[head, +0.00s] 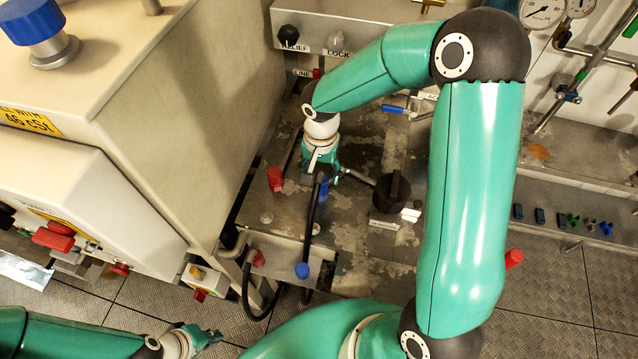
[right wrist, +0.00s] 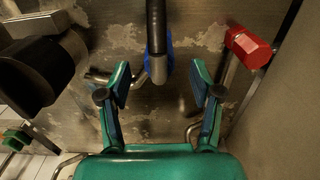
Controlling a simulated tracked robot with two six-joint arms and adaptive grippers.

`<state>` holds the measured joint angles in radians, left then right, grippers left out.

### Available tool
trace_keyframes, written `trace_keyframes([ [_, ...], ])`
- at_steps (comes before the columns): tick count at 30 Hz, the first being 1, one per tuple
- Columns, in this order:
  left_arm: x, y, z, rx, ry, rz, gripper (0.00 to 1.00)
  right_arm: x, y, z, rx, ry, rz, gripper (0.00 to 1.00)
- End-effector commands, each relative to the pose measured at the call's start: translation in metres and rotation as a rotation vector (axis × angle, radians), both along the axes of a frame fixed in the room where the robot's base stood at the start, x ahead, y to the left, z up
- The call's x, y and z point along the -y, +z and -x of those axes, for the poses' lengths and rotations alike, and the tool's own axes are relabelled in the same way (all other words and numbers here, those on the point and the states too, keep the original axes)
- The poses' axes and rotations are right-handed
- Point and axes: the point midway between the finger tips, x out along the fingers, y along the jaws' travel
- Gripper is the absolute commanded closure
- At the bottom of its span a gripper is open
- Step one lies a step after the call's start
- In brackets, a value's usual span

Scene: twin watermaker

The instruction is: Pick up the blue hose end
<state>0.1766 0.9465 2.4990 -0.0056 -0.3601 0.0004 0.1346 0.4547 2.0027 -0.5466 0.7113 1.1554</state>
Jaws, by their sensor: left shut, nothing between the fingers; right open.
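The blue hose end (right wrist: 170,52) is a blue sleeve with a metal tip on a black hose (right wrist: 156,22), just above a worn metal deck. In the head view the blue part (head: 323,188) shows beside my right gripper, and its black hose runs down toward the bottom of the picture. My right gripper (head: 322,174) is open. In the right wrist view its fingertips (right wrist: 159,82) lie to either side of the metal tip, with a gap on each side; contact is not visible. My left gripper (head: 208,338) is shut and empty at the bottom left, far from the hose.
A red hose end or handle (head: 275,178) stands left of my right gripper, close to a beige cabinet wall. A black knob (head: 391,188) is to the right. A blue cap (head: 302,270) and a red one (head: 257,257) sit on the front ledge.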

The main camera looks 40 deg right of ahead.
Motion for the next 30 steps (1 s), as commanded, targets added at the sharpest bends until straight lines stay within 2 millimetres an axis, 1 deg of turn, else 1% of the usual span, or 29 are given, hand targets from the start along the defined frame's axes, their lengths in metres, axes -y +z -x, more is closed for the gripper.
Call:
trace_keyframes([
  [1,0.0,-0.005,0.0,0.0,0.0,0.0,1.0,0.001,-0.011,0.0,-0.004,-0.001,0.0,0.35],
  [6,0.0,-0.015,0.0,0.0,0.0,0.0,1.0,0.002,-0.035,-0.001,-0.003,0.0,0.0,0.35],
  [9,0.0,-0.016,0.0,0.0,0.0,0.0,1.0,0.002,-0.038,-0.001,-0.001,0.0,-0.001,0.35],
  [14,0.0,-0.015,0.0,0.0,0.0,0.0,1.0,0.002,-0.037,-0.001,-0.001,0.001,-0.001,0.35],
  [15,0.0,-0.015,0.0,0.0,0.0,0.0,1.0,0.002,-0.037,-0.001,-0.001,0.001,-0.001,0.37],
  [26,0.0,-0.015,0.0,0.0,0.0,0.0,1.0,0.001,-0.037,-0.001,-0.001,0.001,-0.001,0.97],
  [27,0.0,-0.015,0.0,0.0,0.0,0.0,1.0,0.001,-0.037,-0.001,-0.001,0.002,-0.001,1.0],
  [30,0.0,-0.015,0.0,0.0,0.0,0.0,1.0,0.001,-0.037,-0.001,-0.001,0.002,-0.001,1.0],
])
